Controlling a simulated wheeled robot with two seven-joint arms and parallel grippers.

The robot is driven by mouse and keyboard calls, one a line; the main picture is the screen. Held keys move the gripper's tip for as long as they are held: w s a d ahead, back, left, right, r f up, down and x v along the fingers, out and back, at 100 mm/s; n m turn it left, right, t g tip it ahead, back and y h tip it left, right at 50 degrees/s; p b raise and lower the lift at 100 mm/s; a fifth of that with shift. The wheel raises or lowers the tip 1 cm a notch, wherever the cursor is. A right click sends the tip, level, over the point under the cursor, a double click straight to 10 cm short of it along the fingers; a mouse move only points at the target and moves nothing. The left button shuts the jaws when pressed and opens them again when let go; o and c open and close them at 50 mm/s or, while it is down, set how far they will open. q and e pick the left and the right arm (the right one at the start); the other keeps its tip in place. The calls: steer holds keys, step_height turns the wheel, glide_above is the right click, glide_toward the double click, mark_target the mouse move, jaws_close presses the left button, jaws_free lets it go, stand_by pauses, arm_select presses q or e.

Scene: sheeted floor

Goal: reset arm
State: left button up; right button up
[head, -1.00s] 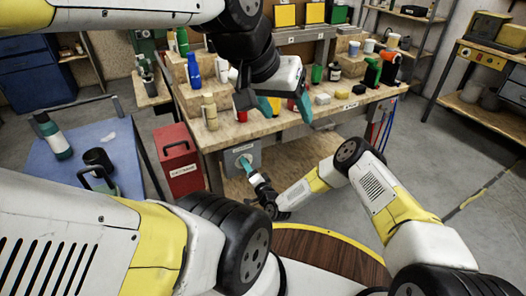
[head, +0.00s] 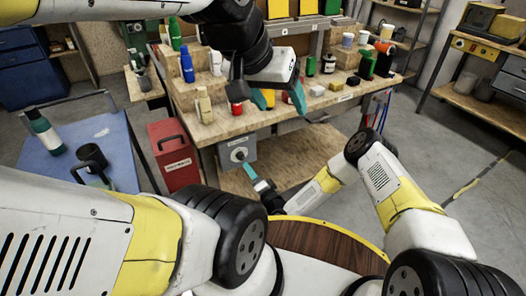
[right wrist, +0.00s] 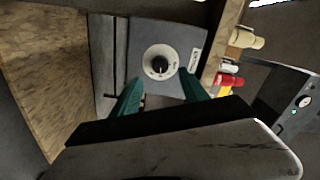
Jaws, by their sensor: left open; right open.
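My left gripper (head: 280,98) hangs over the front part of the workbench top in the head view. Its two teal fingers are apart with nothing held between them. My right gripper (head: 247,172) is low in front of the bench, just below and in front of a grey box with a round dial (head: 239,155). In the right wrist view its teal fingers (right wrist: 161,93) are spread and empty. The dial (right wrist: 160,63) shows beyond them, apart from the fingertips.
The workbench (head: 222,124) carries bottles, cups and small blocks. A red toolbox (head: 174,156) stands at its left end. A blue-topped table (head: 75,160) with a bottle (head: 45,132) is at the left. A shelf bench (head: 480,105) stands at the right. Open floor lies between.

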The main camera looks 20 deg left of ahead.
stand_by(0.3)
steer(key=w+d+r+n+g+h, duration=0.1)
steer(key=w+d+r+n+h, duration=0.2)
steer(key=w+r, duration=0.4)
steer(key=w+d+r+n+g, duration=0.25)
steer(key=w+d+r, duration=0.25)
steer(key=r, duration=0.3)
steer(key=s+d+r+h, duration=0.3)
steer(key=d+r+h, duration=0.3)
steer(key=d+r, duration=1.5)
steer(key=s+d+r+h, duration=0.1)
steer(key=s+d+r, duration=0.45)
steer(key=s, duration=0.35)
steer(key=s+d+r+h, duration=0.2)
steer(key=s+d+r, duration=0.2)
steer(key=s+d, duration=0.4)
steer(key=s+d+m+g, duration=0.1)
steer(key=s+g, duration=0.1)
steer(key=s, duration=1)
steer(key=shift+s+d+r, duration=0.15)
steer(key=shift+d+r, duration=0.05)
steer(key=shift+d, duration=0.05)
